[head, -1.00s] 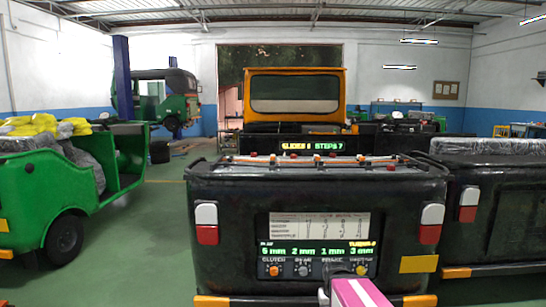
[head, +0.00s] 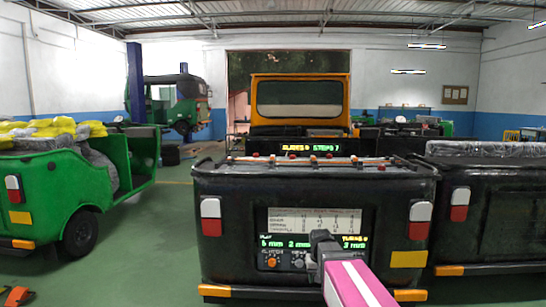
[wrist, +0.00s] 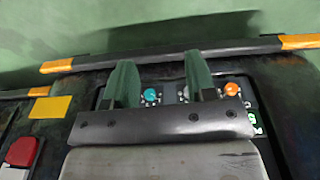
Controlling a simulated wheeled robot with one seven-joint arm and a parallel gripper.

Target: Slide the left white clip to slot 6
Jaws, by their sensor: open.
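My gripper (head: 322,242) is in front of the dark rickshaw's rear panel, covering part of its display. In the wrist view its two green fingers (wrist: 161,82) are apart, with nothing held between them. A cyan knob (wrist: 150,95) shows in the gap between the fingers; an orange knob (wrist: 231,89) is beside the right finger. A rail strip (head: 305,160) with small orange and red pieces lies on top of the rickshaw (head: 222,250). The white clips and slot 6 are too small to tell apart there, and the wrist view does not show the strip.
A lit sign (head: 311,148) stands behind the strip. The panel display (head: 285,243) shows millimetre values. A green rickshaw (head: 60,195) stands at left, another dark one (head: 495,215) close at right. Open green floor (head: 150,250) lies between the green and middle rickshaws.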

